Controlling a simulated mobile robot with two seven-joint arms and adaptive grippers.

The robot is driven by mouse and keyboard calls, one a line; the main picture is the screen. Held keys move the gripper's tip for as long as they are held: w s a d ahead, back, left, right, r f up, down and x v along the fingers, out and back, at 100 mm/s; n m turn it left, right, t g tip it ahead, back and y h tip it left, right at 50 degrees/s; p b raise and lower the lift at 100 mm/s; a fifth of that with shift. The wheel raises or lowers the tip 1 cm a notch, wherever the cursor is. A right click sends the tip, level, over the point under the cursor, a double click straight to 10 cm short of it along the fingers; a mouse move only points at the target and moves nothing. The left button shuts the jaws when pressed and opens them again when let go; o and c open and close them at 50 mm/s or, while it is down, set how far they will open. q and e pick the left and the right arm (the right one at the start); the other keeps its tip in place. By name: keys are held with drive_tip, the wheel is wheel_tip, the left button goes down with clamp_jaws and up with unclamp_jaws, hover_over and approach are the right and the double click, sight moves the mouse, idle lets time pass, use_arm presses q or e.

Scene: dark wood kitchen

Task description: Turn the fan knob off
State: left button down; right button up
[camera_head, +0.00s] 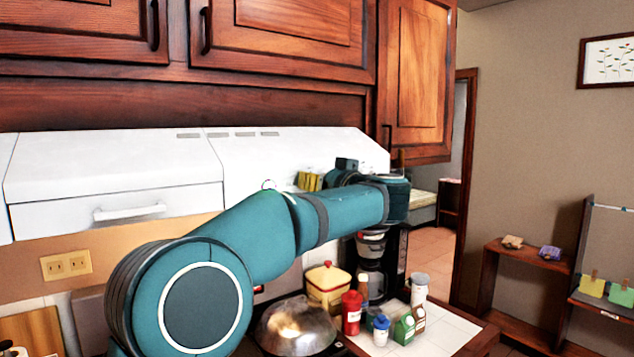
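The white range hood (290,150) hangs under the wooden cabinets. A small round pale thing (268,184), possibly the fan knob, shows on its front just above my arm; its lower part is hidden and its setting cannot be read. My teal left arm crosses in front of the hood from the lower left, and its wrist folds back at the right end of the hood. My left gripper (309,181) shows as a small yellow and dark part, right of the round thing and apart from it in the picture. My arm hides much of it, so its opening is unclear. My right gripper is out of view.
Below the arm are a metal dome lid (298,326), a yellow canister (327,285), a coffee maker (372,262) and several bottles on the white-tiled counter (445,333). A cabinet door (415,75) stands at the hood's right end. Open floor lies beyond the doorway.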

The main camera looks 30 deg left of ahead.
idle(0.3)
use_arm(q)
drive_tip(key=n, duration=0.4)
drive_tip(key=shift+s+r+p, duration=0.1)
drive_tip(key=shift+p, duration=0.25)
drive_tip(key=n, duration=0.4)
drive_tip(key=shift+s+a+b, duration=0.1)
drive_tip(key=shift+b, duration=0.2)
drive_tip(key=n+b, duration=0.2)
drive_tip(key=n, duration=0.4)
drive_tip(key=n+b, duration=0.1)
drive_tip(key=n, duration=0.2)
drive_tip(key=n+b, duration=0.2)
drive_tip(key=shift+s+f+n, duration=0.1)
drive_tip(key=shift+f+n, duration=0.1)
drive_tip(key=shift+n, duration=0.2)
drive_tip(key=c, duration=0.6)
unclamp_jaws()
